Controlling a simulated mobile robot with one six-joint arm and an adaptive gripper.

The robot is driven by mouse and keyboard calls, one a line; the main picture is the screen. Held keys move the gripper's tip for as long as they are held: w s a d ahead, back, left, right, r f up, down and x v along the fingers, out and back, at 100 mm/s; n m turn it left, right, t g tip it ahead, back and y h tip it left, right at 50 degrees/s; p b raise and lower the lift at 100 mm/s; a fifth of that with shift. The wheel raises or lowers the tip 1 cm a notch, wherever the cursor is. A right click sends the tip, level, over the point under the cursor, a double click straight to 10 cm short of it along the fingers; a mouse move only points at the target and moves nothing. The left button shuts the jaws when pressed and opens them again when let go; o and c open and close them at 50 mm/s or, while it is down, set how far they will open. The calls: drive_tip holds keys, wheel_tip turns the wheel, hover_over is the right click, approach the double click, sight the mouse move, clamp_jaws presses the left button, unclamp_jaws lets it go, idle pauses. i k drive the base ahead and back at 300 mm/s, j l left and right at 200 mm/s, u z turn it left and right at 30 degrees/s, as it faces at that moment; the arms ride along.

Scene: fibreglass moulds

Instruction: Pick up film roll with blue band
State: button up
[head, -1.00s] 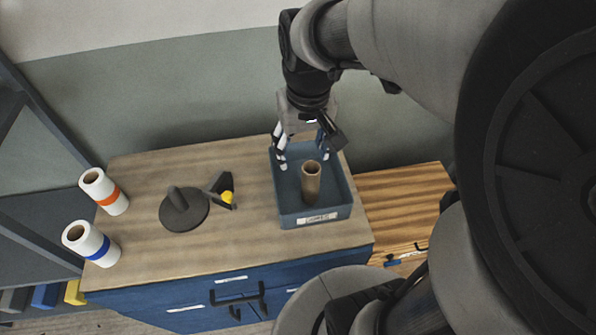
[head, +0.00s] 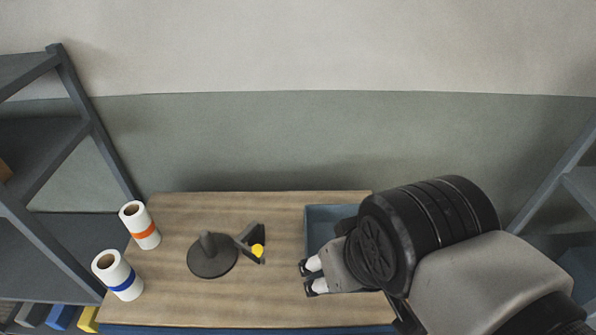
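The film roll with the blue band (head: 118,275) stands upright near the left front corner of the wooden cabinet top (head: 180,304). It is white with a brown core opening on top. Another white roll with an orange band (head: 140,225) stands just behind it. My gripper (head: 306,277) is at the right, in front of the blue tray, with its fingers pointing left. The two fingertips are apart with a small gap and nothing between them. It is well to the right of the blue-banded roll.
A dark round stand with a post (head: 212,257) sits mid-left, beside a black tool with a yellow knob (head: 256,249). The blue tray (head: 320,217) is partly hidden behind my gripper. A grey shelf rack (head: 90,125) stands at the left, close to the rolls.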

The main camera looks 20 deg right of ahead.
sight(110, 266)
drive_tip(key=u, duration=1.4)
drive_tip(key=i+j+u, duration=0.15)
drive_tip(key=i+j, duration=0.25)
drive_tip(key=i+j+u, duration=0.15)
drive_tip(key=i+j, duration=0.15)
drive_tip(key=i, duration=0.25)
